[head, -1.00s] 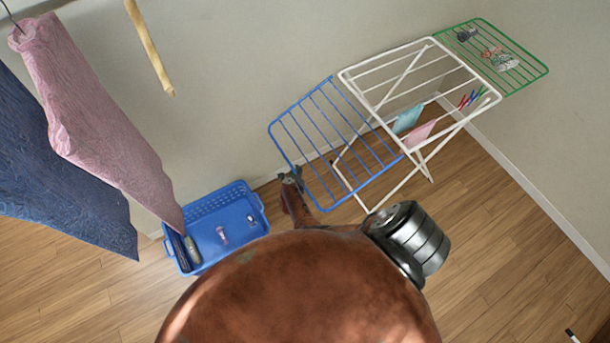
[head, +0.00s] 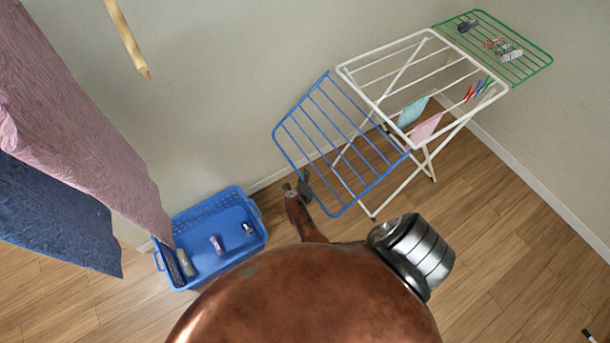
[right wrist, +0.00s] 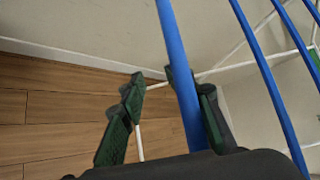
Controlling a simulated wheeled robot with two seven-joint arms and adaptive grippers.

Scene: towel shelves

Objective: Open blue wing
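The blue wing (head: 341,141) is a barred frame on the left side of the white drying rack (head: 391,79). It hangs at a slant, its lower corner near the floor. My right gripper (head: 303,187) is at the wing's lower left edge in the head view. In the right wrist view, the gripper's two green fingers (right wrist: 160,100) are apart. A blue bar of the wing (right wrist: 180,70) runs between them, close to the right finger; whether they touch is unclear. My left gripper is not in view.
A blue basket (head: 246,193) with small items stands on the floor left of my right gripper. Pink (head: 85,110) and dark blue towels (head: 55,215) hang at the left. The rack's green wing (head: 541,72) is spread at the far right.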

